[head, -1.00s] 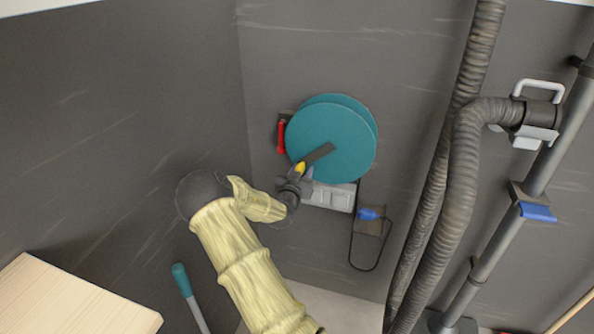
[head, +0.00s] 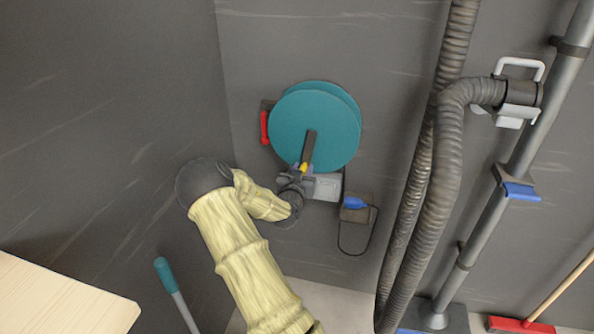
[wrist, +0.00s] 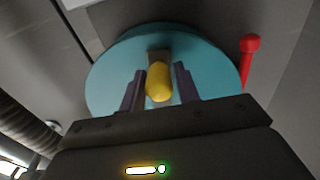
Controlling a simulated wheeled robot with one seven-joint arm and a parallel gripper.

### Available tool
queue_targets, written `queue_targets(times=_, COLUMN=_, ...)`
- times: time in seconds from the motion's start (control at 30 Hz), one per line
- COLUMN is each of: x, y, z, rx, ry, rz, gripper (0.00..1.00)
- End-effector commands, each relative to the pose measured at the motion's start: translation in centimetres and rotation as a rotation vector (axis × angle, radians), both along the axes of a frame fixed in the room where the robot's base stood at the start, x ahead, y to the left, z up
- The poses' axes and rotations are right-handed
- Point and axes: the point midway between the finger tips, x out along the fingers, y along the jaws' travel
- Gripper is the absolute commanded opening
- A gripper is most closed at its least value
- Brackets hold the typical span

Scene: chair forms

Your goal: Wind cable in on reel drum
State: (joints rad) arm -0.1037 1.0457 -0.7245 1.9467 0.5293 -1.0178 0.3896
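The teal reel drum (head: 325,115) is mounted on the dark wall; it also shows in the wrist view (wrist: 110,75). Its dark crank arm (head: 309,147) points down and slightly left, with a yellow knob (wrist: 158,82) at its end. My gripper (head: 303,172) is at the knob, below the drum's middle. In the wrist view its two purplish fingers (wrist: 159,88) stand close on both sides of the knob and appear to hold it. A thin dark cable (head: 341,240) hangs in a loop at the drum's lower right, by a blue plug (head: 355,203).
A red lever (head: 264,128) sits at the drum's left edge. Ribbed hoses (head: 440,190) and a grey pipe (head: 483,235) run along the right. A wooden top (head: 60,300) is at the lower left.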

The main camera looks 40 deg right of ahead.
Motion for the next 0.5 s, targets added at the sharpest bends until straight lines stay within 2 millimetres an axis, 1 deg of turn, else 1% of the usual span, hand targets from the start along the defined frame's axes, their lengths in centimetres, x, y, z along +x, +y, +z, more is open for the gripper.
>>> queue_targets(times=0.23, x=-0.2, y=-0.2, z=0.0, rx=0.000, ry=0.000, rz=-0.001, gripper=0.32)
queue_targets(times=0.5, x=-2.8, y=-2.4, z=0.2, rx=0.000, ry=0.000, rz=-0.004, gripper=0.32)
